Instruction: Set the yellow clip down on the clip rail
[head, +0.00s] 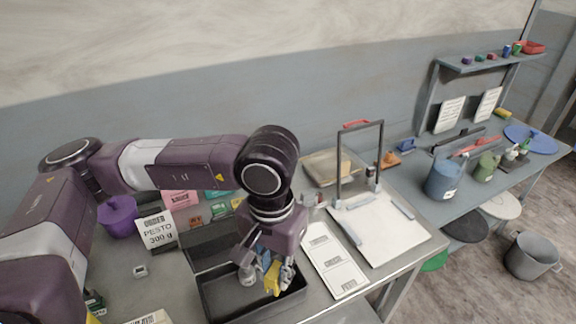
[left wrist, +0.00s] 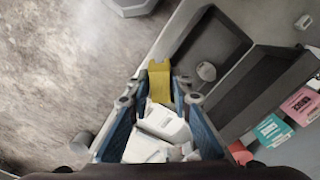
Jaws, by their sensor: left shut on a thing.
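My left gripper (head: 270,278) points down over the dark tray on the steel table. It is shut on the yellow clip (head: 272,284). In the left wrist view the yellow clip (left wrist: 159,78) sits at the fingertips, between the two blue-padded fingers (left wrist: 157,92). The clip appears to be above the tray, not clearly touching it. I cannot tell for sure which thing is the clip rail. My right gripper is not in view.
The dark tray (head: 226,308) holds a pale round item (left wrist: 206,71). A printed white card (head: 335,262) and a white board with a metal frame (head: 385,232) lie right of it.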

